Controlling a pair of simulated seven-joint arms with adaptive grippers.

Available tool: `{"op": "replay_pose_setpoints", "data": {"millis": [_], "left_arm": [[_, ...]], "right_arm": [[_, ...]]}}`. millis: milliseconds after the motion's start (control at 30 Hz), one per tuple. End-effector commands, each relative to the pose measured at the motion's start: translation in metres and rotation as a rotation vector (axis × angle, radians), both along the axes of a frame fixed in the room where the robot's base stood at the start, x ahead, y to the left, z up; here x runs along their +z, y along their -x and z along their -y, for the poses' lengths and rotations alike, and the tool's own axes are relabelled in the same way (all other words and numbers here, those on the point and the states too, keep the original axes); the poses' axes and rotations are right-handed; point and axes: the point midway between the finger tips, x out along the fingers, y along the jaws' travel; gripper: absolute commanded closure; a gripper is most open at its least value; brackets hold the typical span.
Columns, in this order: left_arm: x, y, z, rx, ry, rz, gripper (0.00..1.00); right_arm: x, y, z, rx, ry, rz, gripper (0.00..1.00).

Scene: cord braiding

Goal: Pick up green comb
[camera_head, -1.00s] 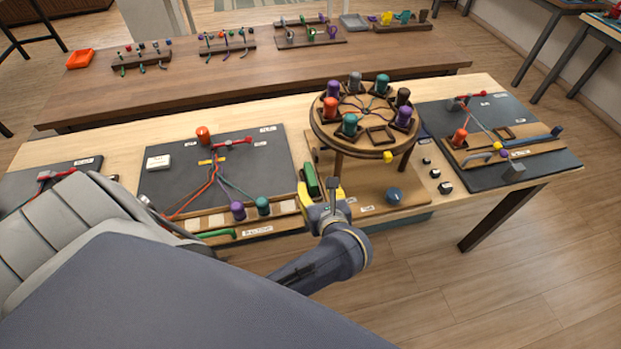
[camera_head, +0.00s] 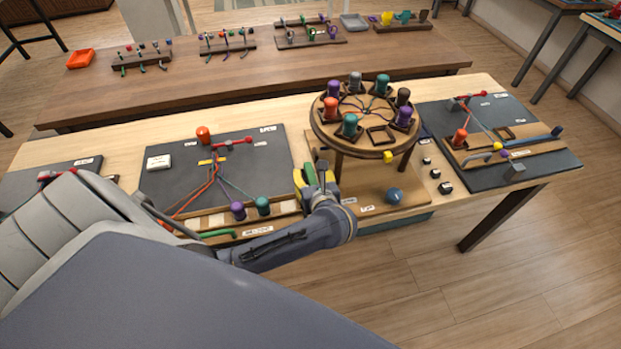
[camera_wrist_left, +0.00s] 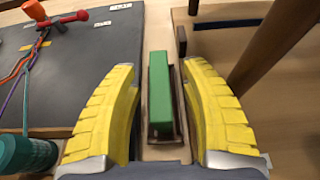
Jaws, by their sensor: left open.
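The green comb shows as a long green block (camera_wrist_left: 161,98) in a narrow dark holder in the left wrist view. It stands between the two yellow fingers of my left gripper (camera_wrist_left: 160,70), with a gap on each side. The gripper is open and the fingers do not appear to touch the comb. In the head view my left gripper (camera_head: 309,179) is over the same spot, left of the round stand, and only a bit of the green comb (camera_head: 312,173) shows between its fingers. My right gripper is not in view.
The round braiding stand (camera_head: 384,148) with several coloured bobbins rises close to the right of my left gripper. Its leg (camera_wrist_left: 275,45) is near the right finger. A dark mat (camera_head: 180,185) with cords lies to the left, with a teal bobbin (camera_head: 262,206) near the gripper.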

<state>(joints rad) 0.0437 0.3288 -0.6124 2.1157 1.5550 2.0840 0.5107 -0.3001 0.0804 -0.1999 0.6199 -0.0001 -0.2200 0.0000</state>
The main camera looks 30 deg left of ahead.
Motion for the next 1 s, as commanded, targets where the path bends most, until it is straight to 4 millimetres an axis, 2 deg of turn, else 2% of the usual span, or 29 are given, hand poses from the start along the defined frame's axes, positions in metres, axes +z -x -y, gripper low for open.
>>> {"op": "replay_pose_setpoints", "data": {"millis": [233,267,667,1000], "left_arm": [[-0.0006,-0.0007,-0.0007,0.0,0.0,0.0,0.55],[-0.0005,-0.0007,-0.0007,0.0,0.0,0.0,0.52],[-0.0003,-0.0005,-0.0007,0.0,0.0,0.0,0.99],[-0.0005,-0.0005,-0.0007,0.0,0.0,0.0,1.0]], "right_arm": [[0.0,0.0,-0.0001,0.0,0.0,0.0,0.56],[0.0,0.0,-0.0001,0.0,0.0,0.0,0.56],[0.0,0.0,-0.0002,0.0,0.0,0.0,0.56],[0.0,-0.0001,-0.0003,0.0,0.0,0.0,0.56]]}}
